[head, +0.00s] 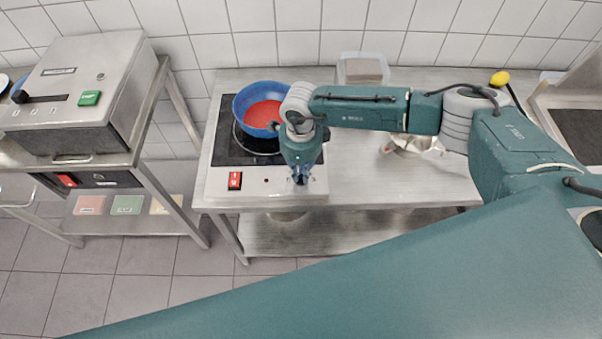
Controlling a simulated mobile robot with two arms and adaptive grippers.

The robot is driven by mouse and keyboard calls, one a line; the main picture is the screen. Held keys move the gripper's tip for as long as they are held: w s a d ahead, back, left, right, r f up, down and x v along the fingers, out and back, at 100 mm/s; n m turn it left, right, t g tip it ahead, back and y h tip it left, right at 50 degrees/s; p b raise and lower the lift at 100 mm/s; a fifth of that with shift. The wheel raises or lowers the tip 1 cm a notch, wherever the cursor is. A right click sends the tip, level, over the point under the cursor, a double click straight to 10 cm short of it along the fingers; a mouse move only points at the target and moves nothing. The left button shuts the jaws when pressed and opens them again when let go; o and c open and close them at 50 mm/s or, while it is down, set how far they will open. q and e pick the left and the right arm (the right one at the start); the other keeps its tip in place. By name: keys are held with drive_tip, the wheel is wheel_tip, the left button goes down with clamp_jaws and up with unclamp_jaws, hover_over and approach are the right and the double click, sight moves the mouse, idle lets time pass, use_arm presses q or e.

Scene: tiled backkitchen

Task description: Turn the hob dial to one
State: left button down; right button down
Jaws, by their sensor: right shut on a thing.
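The hob (222,150) is a black glass plate with a pale metal front panel (262,188), standing on the left part of a steel table. My right gripper (300,178) points down at the right part of this front panel. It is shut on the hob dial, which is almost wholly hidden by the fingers. I cannot read which mark the dial points to. A red switch (234,180) sits at the left of the panel. My left gripper is not in view.
A blue bowl (243,100) with red contents sits on the hob, close behind my right gripper. A clear container (362,68) stands at the back of the steel table (445,180). A steel machine (85,85) with a green button stands on a left-hand table.

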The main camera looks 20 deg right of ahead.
sight(300, 175)
drive_tip(key=m+b, duration=0.3)
drive_tip(key=m, duration=0.2)
drive_tip(key=shift+w+a+f+m, duration=0.1)
drive_tip(key=shift+m, duration=0.2)
drive_tip(key=shift+w+m+b, duration=0.1)
drive_tip(key=shift+m+b, duration=1.25)
drive_tip(key=shift+m, duration=0.85)
drive_tip(key=shift+r, duration=0.2)
drive_tip(key=c, duration=1.7)
unclamp_jaws()
drive_tip(key=shift+c, duration=0.2)
wheel_tip(300, 175, up, 12)
